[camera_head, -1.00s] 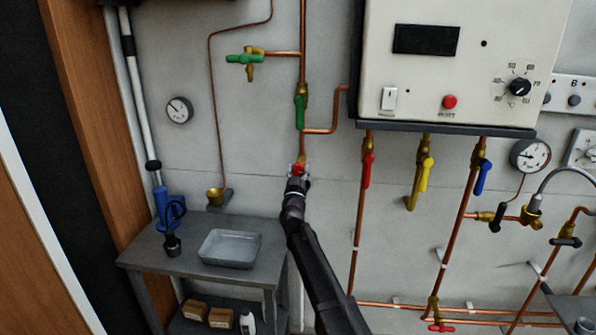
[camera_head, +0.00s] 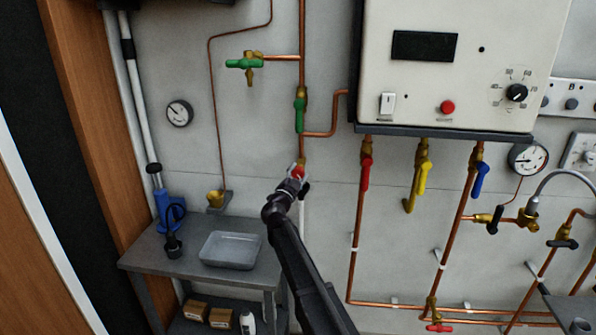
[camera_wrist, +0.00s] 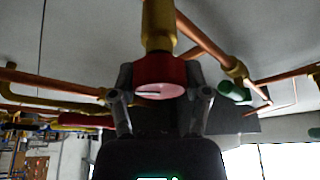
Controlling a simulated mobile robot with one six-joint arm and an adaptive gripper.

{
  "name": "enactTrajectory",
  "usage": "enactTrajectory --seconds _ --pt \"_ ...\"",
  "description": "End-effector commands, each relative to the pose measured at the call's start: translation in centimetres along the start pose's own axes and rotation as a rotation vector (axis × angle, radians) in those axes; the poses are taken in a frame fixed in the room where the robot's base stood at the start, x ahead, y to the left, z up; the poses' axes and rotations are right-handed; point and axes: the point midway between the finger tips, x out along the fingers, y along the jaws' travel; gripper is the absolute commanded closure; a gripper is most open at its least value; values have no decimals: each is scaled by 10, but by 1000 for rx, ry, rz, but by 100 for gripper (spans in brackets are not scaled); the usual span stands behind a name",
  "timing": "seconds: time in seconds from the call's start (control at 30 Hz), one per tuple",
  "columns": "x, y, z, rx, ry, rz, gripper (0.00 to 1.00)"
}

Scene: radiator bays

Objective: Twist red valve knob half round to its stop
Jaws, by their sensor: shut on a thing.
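The red valve knob (camera_head: 297,172) sits at the lower end of a brass fitting on the vertical copper pipe, left of the boiler. In the wrist view the round red knob (camera_wrist: 158,78) is between my two fingers, under the brass body (camera_wrist: 158,25). A pale slot shows on the knob's end face. My gripper (camera_head: 297,176) is shut on the knob, one finger against each side. In the head view my gripper partly hides the knob.
A white boiler (camera_head: 450,60) hangs to the right, with red, yellow and blue lever valves below it. A green lever valve (camera_head: 300,113) is just above on the same pipe. A bench with a grey tray (camera_head: 230,250) stands at lower left.

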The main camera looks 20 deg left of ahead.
Motion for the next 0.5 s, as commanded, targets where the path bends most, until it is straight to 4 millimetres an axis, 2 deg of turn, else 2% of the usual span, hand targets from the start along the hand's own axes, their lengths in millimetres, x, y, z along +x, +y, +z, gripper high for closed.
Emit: enactTrajectory --seconds 0.5 --pt "2 -3 0 429 -3 174 86"
